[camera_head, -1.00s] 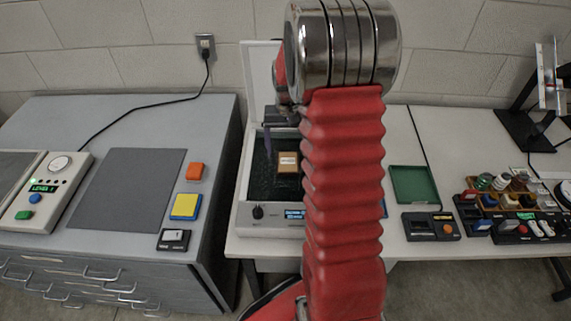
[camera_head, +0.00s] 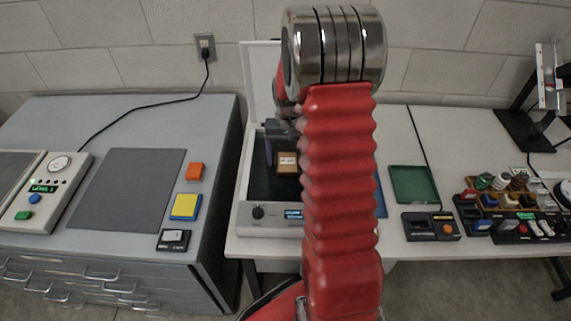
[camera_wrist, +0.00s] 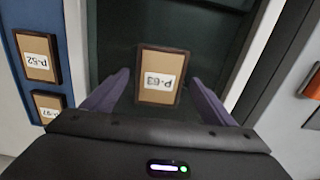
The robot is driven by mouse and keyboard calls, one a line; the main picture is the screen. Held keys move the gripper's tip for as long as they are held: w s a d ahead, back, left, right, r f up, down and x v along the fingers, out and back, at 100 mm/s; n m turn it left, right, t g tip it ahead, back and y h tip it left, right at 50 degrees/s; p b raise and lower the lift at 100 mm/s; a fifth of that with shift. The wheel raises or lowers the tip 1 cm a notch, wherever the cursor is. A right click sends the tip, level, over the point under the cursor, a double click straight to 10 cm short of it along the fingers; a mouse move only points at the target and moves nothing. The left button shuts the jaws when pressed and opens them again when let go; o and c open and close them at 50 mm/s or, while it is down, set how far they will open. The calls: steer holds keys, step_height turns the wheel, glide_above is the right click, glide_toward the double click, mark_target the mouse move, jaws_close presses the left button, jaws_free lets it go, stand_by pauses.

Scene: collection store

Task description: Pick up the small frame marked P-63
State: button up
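The small frame marked P-63 (camera_wrist: 161,76) has a dark wooden border, a tan face and a white label that reads upside down in the wrist view. It lies on the dark bed of a white machine with a raised lid, and also shows in the head view (camera_head: 287,163). My gripper (camera_wrist: 160,88) is open, with one purple finger on each side of the frame; I cannot tell whether they touch it. In the head view my red arm hides part of the machine and most of the gripper.
Frames marked P-52 (camera_wrist: 38,58) and P-97 (camera_wrist: 47,105) lie on a blue surface beside the machine. The machine's raised lid (camera_head: 258,75) stands behind its bed. A green tray (camera_head: 414,184) lies to the right. A grey cabinet with a dark mat (camera_head: 130,203) stands left.

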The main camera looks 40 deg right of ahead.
mark_target(287, 161)
steer(key=c, duration=1.1)
step_height(287, 161, up, 10)
stand_by(0.7)
